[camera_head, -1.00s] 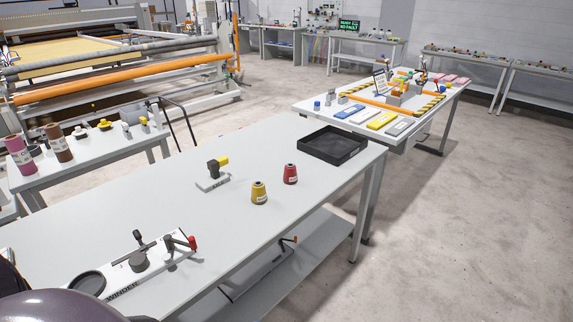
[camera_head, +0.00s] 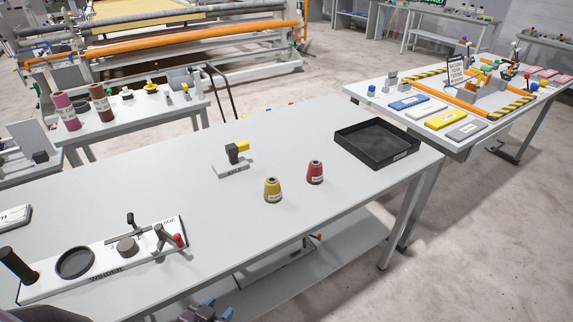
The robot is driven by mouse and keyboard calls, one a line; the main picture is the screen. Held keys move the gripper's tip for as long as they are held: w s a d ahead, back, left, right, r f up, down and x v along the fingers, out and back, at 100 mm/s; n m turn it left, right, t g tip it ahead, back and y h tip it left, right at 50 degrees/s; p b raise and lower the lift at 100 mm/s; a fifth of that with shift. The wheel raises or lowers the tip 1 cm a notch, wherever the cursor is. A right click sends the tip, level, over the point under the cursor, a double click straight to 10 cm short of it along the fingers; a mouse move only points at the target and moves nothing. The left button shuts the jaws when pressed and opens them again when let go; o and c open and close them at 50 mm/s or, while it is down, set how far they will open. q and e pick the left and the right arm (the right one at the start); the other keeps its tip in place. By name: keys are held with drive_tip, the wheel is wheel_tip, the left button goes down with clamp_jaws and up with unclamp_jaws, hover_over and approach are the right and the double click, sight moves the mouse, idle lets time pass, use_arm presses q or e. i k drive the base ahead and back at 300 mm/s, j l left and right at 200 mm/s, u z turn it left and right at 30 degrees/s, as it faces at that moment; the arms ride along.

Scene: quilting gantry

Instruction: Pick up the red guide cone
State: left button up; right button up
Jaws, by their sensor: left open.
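The red guide cone (camera_head: 315,172) stands upright on the white table (camera_head: 215,232), right of the middle. The yellow cone (camera_head: 273,190) stands to its left and a little nearer, apart from it. My left gripper (camera_head: 207,311) only just shows at the bottom edge, low in front of the table's near side. It is open, well below and left of the red cone. Most of it is cut off by the frame. My right gripper is not in view.
A black tray (camera_head: 345,134) lies behind and right of the cones. A small axle stand (camera_head: 233,168) is left of them. The winder board (camera_head: 100,264) lies at front left. The table between winder and cones is clear.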

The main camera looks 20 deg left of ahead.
sight(314, 174)
drive_tip(key=i+l+u, duration=0.2)
drive_tip(key=u, duration=0.25)
drive_tip(key=i+l+u, duration=0.2)
drive_tip(key=u, duration=0.3)
drive_tip(key=l, duration=0.1)
